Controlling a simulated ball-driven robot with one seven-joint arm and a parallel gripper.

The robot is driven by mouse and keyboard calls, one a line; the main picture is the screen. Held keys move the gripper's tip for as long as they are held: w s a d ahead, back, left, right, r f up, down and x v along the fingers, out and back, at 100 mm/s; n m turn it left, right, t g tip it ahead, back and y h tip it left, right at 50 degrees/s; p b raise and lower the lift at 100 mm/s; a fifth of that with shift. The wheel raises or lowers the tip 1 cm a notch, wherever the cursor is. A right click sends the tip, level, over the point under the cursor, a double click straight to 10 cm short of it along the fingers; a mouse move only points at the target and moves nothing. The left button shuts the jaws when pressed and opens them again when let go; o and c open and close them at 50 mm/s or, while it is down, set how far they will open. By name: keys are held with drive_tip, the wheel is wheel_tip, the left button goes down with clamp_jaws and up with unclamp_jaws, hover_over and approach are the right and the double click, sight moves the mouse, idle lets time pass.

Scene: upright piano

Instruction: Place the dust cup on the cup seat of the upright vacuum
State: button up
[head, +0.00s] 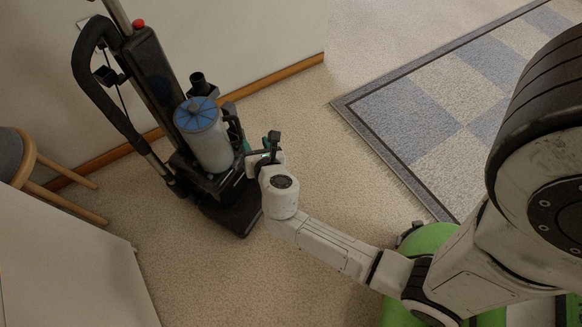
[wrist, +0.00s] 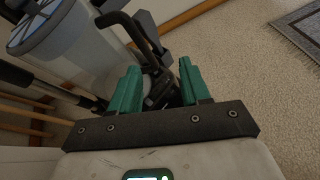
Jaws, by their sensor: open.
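The dust cup (head: 212,143) is a pale grey cylinder with a blue lid. It stands at the front of the black upright vacuum (head: 153,75), over the cup seat, and leans roughly with the vacuum's body. Its underside and the seat are mostly hidden, so I cannot tell whether it is fully down. The cup (wrist: 85,50) fills the upper left of the wrist view. My gripper (head: 262,150) is open, just right of the cup. In the wrist view its teal fingers (wrist: 160,85) are apart, with a dark curved handle (wrist: 135,30) beyond them.
A stool (head: 40,165) and a pale cabinet side (head: 65,270) are at the left. A wall with a wooden skirting board (head: 275,77) runs behind the vacuum. A blue-and-beige checked rug (head: 430,100) lies right. Carpet in front of the vacuum (head: 240,275) is clear.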

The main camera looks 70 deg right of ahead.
drive_tip(key=s+m+g+y, duration=0.4)
drive_tip(key=s+m, duration=0.5)
drive_tip(key=m, duration=0.7)
drive_tip(key=s+a+m+g+y, duration=0.4)
drive_tip(key=s+a+m+y, duration=0.1)
drive_tip(key=s+a+m, duration=0.3)
drive_tip(key=a+m, duration=0.1)
drive_tip(key=a, duration=0.1)
drive_tip(key=shift+a+r, duration=0.3)
drive_tip(key=shift+s, duration=0.1)
idle(0.3)
